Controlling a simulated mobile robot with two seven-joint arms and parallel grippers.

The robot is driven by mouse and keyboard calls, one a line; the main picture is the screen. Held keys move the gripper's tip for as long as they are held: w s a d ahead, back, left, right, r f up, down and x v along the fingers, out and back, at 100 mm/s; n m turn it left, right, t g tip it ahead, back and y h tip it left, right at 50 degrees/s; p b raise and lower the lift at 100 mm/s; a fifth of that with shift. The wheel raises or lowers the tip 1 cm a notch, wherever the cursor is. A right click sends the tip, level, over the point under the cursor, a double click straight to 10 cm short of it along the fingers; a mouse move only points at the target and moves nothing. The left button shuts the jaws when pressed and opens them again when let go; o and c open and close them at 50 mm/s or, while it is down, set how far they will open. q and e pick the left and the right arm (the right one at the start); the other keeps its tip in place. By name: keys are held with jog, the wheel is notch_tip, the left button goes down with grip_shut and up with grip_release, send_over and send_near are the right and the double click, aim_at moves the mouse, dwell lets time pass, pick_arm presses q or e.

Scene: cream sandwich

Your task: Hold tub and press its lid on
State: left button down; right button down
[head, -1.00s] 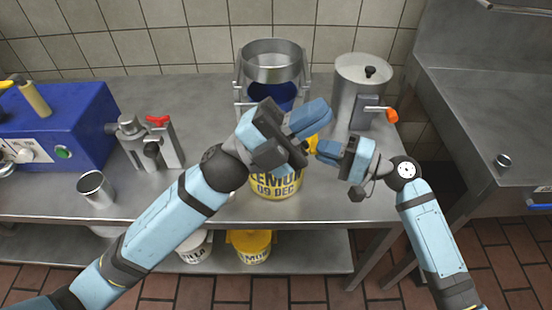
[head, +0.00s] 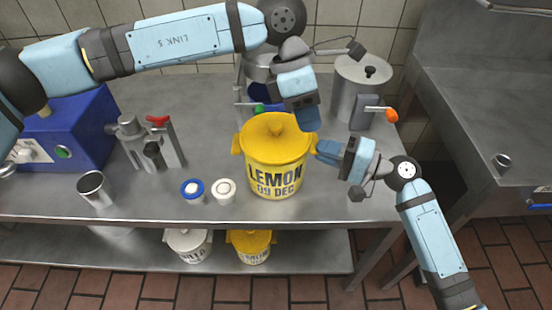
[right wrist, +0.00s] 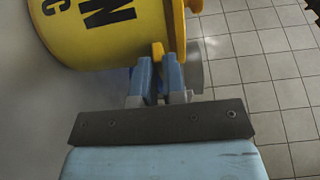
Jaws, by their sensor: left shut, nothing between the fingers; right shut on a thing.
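The yellow tub (head: 275,178) marked LEMON 09 DEC stands upright on the steel table. My right gripper (head: 324,152) is shut on the ear at the tub's right side. The right wrist view shows its blue fingers (right wrist: 157,82) around the yellow ear (right wrist: 158,52), with the tub (right wrist: 95,30) beside it.
A blue-rimmed round piece (head: 193,190) and a white one (head: 224,191) lie left of the tub. A metal cup (head: 95,189), a clamp-like tool (head: 147,142) and a blue machine (head: 72,130) stand further left. A lidded steel pot (head: 362,85) stands behind right.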

aim_at(275, 125)
pick_arm(q)
jog(key=w+a+r+t+y, duration=0.3)
jog(key=w+a+y, duration=0.1)
jog(key=w+a, duration=0.25)
jog(key=shift+w+d+f, duration=0.1)
jog(key=shift+d+f, duration=0.05)
jog(key=shift+f, duration=0.85)
jog(key=shift+d+f, duration=0.2)
jog(key=shift+f, duration=0.85)
jog(key=shift+w+d+f, duration=0.1)
jog(key=shift+d+f, duration=0.05)
jog(key=shift+f, duration=0.85)
jog(key=shift+s+f, duration=0.1)
jog(key=shift+f, duration=1.15)
dwell(1.2)
jog(key=shift+r, duration=0.1)
jog(key=shift+r, duration=3.5)
pick_arm(e)
jog(key=c, duration=1.1)
grip_release()
